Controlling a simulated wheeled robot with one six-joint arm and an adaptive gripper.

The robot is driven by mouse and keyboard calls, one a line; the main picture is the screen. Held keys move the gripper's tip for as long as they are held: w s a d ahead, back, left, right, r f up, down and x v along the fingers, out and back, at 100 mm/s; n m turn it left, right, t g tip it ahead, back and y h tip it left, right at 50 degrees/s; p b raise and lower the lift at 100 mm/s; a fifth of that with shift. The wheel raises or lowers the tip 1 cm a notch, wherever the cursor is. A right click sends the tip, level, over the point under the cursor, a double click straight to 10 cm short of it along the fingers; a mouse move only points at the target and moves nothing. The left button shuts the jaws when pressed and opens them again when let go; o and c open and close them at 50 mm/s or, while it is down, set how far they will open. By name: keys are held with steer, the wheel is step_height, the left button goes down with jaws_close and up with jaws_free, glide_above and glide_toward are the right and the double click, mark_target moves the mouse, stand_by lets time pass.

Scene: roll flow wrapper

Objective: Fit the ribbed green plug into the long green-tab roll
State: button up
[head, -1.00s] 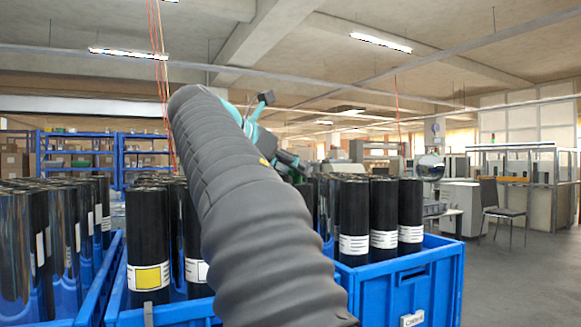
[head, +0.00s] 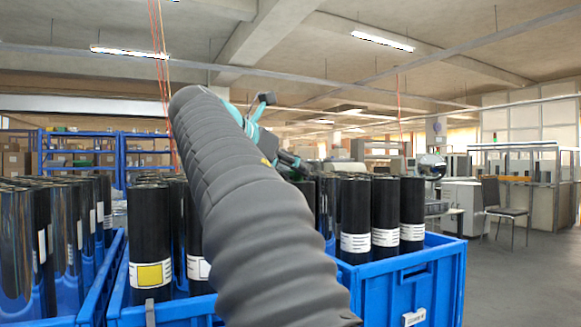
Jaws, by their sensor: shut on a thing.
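My arm in its dark ribbed sleeve crosses the middle of the head view and hides much of what lies behind it. Teal parts of my wrist show past its far end, but my gripper's fingers cannot be made out. I cannot make out the ribbed green plug. Tall black rolls (head: 355,205) stand upright in the blue crates, with white labels near their lower ends. One front roll (head: 150,235) has a yellow label patch. No roll with a green tab can be picked out.
A blue crate (head: 400,285) stands right of my arm, and more blue crates (head: 117,290) stand at left. Blue shelving (head: 122,160) is behind. A chair (head: 492,205) and a light cabinet (head: 463,205) stand at the back right. The floor at right is clear.

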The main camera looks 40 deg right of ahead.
steer(key=shift+f, duration=0.45)
steer(key=o, duration=0.5)
steer(key=shift+r, duration=0.1)
steer(key=shift+v, duration=5.45)
steer(key=shift+s+a, duration=0.1)
steer(key=shift+a, duration=0.05)
